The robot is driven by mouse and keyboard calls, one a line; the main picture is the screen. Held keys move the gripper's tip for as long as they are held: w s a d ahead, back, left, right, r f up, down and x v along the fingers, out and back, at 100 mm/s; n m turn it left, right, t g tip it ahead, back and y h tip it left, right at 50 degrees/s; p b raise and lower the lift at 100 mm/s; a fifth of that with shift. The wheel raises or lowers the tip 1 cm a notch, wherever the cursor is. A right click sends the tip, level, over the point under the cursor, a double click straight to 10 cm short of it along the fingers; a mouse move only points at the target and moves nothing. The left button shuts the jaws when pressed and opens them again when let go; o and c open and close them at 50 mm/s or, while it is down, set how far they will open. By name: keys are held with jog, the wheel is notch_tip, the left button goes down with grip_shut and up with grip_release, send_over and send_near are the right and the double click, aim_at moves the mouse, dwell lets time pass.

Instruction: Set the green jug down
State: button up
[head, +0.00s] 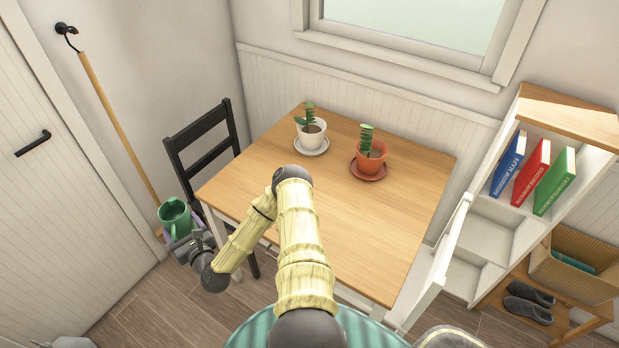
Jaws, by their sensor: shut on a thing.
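The green jug (174,220) is at the left, beside the left edge of the wooden table (403,220) and not over its top. My gripper (183,242) is shut on the jug and holds it upright, with its open top facing up. The gripper's fingers are small here and partly hidden by the jug and my wrist. What is under the jug cannot be made out clearly.
A white pot (311,138) and a terracotta pot (370,163), each with a plant, stand on saucers at the table's back. A black chair (201,134) stands at the table's left. The table's front and right are clear. A shelf (570,112) with books is at right.

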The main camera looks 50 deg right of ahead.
jog(key=w+d+r+m+g+h+b, duration=0.2)
jog(key=d+m+g+h+b, duration=0.2)
jog(key=d, duration=1)
jog(key=w+d+r+m+g+h+b, duration=0.2)
jog(key=d+h, duration=0.5)
jog(key=d, duration=0.8)
jog(key=w+m+g+b, duration=0.1)
jog(key=m+g+b, duration=0.1)
jog(key=m, duration=0.1)
jog(key=shift+d+r+m+g+h, duration=0.2)
jog(key=shift+d+m+g+h, duration=0.1)
jog(key=shift+g+h, duration=0.1)
jog(key=shift+a, duration=0.1)
notch_tip(320, 180, down, 6)
jog(key=shift+f+p, duration=0.15)
jog(key=shift+p, duration=0.15)
jog(key=shift+f, duration=1.85)
jog(key=o, duration=1.4)
jog(key=shift+f, duration=0.15)
